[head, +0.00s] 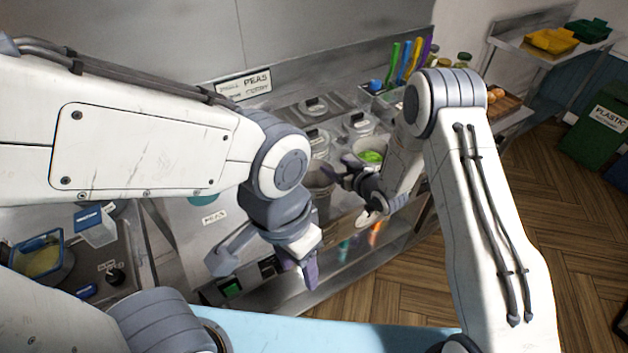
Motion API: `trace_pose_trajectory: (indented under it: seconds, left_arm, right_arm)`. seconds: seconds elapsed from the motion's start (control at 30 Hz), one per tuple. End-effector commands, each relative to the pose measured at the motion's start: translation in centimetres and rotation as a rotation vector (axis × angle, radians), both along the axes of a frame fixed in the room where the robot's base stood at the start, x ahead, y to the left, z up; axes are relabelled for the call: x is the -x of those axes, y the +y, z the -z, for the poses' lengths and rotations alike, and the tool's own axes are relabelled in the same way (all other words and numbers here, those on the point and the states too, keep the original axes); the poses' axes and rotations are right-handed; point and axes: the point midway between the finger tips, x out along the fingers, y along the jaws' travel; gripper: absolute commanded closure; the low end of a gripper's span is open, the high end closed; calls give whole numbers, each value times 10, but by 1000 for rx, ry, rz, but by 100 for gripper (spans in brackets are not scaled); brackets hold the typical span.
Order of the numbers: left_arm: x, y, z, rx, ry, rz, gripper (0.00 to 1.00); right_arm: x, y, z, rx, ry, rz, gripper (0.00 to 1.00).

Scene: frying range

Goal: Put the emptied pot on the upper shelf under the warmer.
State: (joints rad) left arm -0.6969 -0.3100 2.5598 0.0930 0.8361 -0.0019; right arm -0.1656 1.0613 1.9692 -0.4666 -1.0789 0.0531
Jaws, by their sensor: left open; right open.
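I cannot pick out an emptied pot for sure. Several round metal pots with lids (317,141) sit in the steel counter, and one open pot (371,157) holds something bright green. My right gripper (338,170) is open over the counter, just left of the green-filled pot; I cannot tell if it touches anything. My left gripper (265,266) is open, lower and in front, over the counter's front edge. No upper shelf or warmer can be made out. My arms hide much of the counter.
Bright-handled utensils (405,62) stand at the back right. A blue-rimmed basket (38,256) is at the far left. The wooden floor (545,215) is open at the right.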

Motion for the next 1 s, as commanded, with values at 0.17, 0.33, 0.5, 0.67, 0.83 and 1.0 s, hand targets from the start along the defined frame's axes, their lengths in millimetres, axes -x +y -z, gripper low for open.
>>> trace_pose_trajectory:
  seconds: [0.17,0.33,0.5,0.67,0.83,1.0]
  left_arm:
    - [0,0,-5,0,0,1,50]
    - [0,0,-4,0,0,1,50]
    - [0,0,-4,0,0,1,50]
    - [0,0,-4,0,0,1,50]
    - [0,0,-4,0,0,1,50]
    - [0,0,-1,0,0,0,50]
  right_arm:
    - [-7,5,4,0,1,1,29]
    - [-7,5,5,-1,2,2,29]
    - [-7,5,4,0,1,1,83]
    - [-8,5,3,-2,-1,1,100]
    - [-8,5,3,-2,-1,1,100]
    - [-8,5,0,-2,-1,1,100]
